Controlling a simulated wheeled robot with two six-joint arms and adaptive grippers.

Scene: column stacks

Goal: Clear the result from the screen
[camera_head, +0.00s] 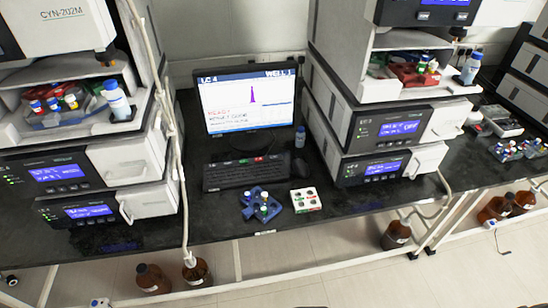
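The monitor (248,100) stands lit on the black bench between two instrument stacks. It shows a white page with a tall purple peak, a blue top bar reading "LC 4" and "WELL 1", and red and blue text at the left, too small to read surely. The black keyboard (240,176) lies in front of it, with a few coloured keys, red and green among them, along its far edge. A dark mouse (300,166) lies to its right. Neither of my grippers is in view.
A blue rack with vials (249,210) and a white vial tray (305,199) sit in front of the keyboard. Brown bottles stand below the bench.

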